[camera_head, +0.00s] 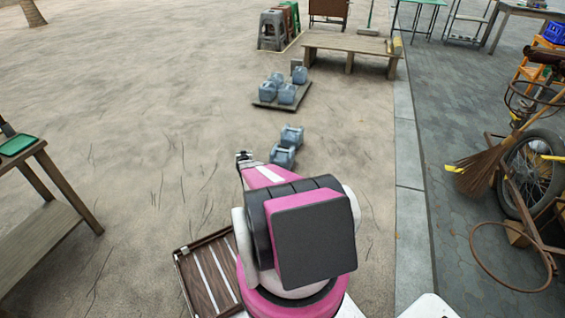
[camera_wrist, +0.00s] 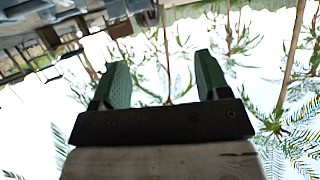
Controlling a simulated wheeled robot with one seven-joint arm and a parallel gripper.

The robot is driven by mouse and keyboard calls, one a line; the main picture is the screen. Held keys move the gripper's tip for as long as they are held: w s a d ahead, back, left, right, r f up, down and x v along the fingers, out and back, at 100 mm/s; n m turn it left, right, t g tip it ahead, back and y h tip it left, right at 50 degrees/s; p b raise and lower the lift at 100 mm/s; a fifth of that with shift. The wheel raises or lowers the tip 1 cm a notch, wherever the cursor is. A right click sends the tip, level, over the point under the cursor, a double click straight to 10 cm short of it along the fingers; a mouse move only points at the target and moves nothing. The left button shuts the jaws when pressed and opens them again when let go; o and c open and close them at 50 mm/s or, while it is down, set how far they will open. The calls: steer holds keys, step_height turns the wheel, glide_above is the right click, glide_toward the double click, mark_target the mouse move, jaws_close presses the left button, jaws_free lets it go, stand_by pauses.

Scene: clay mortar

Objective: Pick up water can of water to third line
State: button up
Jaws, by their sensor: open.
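Two bluish-grey water cans stand on the sandy ground ahead of my arm in the head view, a nearer one (camera_head: 282,156) and a farther one (camera_head: 291,135). Several more like them (camera_head: 286,94) stand on a low pallet (camera_head: 266,105) farther back. My gripper (camera_head: 243,156) is just left of the nearer can in the picture; I cannot tell the gap in depth. In the wrist view my gripper (camera_wrist: 160,75) has its two green fingers wide apart with nothing between them. That view points up at sky and palms. No marked line is readable on the ground.
A low wooden platform (camera_head: 345,43) and stacked stools (camera_head: 272,30) stand at the back. A wooden table (camera_head: 50,231) is at left. A broom (camera_head: 482,170) and a bicycle wheel (camera_head: 532,172) are at right beyond the kerb (camera_head: 409,174). Open sand lies left of the cans.

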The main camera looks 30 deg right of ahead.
mark_target(273, 151)
steer(key=w+d+f+m+h, duration=0.1)
steer(key=d+f+h, duration=0.1)
steer(key=d+f, duration=0.2)
steer(key=w+d+f+m+h, duration=0.1)
steer(key=d+f+h, duration=0.2)
steer(key=d, duration=0.5)
steer(key=d+f+m+h, duration=0.1)
steer(key=d+f+h, duration=0.1)
steer(key=d+f, duration=0.3)
steer(key=shift+w+d+f+m+g+h, duration=0.15)
steer(key=shift+w+d+m, duration=0.05)
steer(key=shift+d, duration=0.35)
steer(key=shift+w+d+f+m+g+h, duration=0.15)
steer(key=shift+w+d+m, duration=0.05)
steer(key=shift+d, duration=0.35)
steer(key=x, duration=0.5)
steer(key=shift+f, duration=0.15)
jaws_close()
steer(key=shift+r, duration=0.3)
